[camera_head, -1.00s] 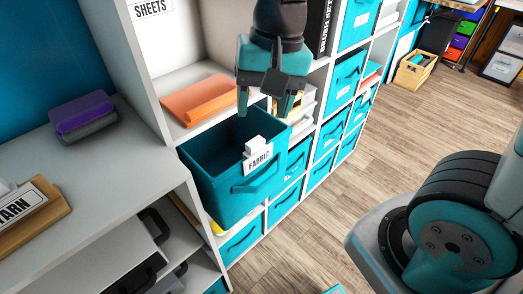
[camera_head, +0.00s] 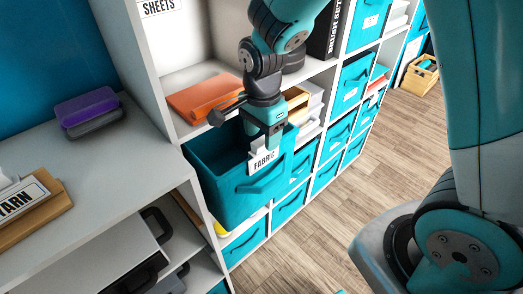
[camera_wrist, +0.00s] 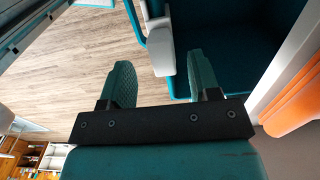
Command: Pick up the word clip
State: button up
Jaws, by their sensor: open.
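The word clip (camera_head: 262,162) is a white clip with a label reading FABRIC, on the front rim of the teal fabric bin (camera_head: 211,188). My gripper (camera_head: 267,143) is open, just above the clip and pointing down at it. In the wrist view, my gripper's fingers (camera_wrist: 163,72) are spread apart. The white clip (camera_wrist: 161,48) shows in the gap beyond them, on the bin's rim (camera_wrist: 179,18). The fingers hide the top of the clip in the head view. I cannot tell whether they touch it.
The teal bin sticks out of a white shelf unit. An orange item (camera_head: 203,98) lies on the shelf behind my gripper. A purple item (camera_head: 86,107) and a YARN sign (camera_head: 22,200) are on the counter at left. Wood floor (camera_head: 330,235) is open at right.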

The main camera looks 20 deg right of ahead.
aim_at(261, 152)
jog(key=shift+w+a+f, duration=0.1)
jog(key=shift+f, duration=2.95)
jog(key=c, duration=1)
jog(key=shift+r, duration=0.1)
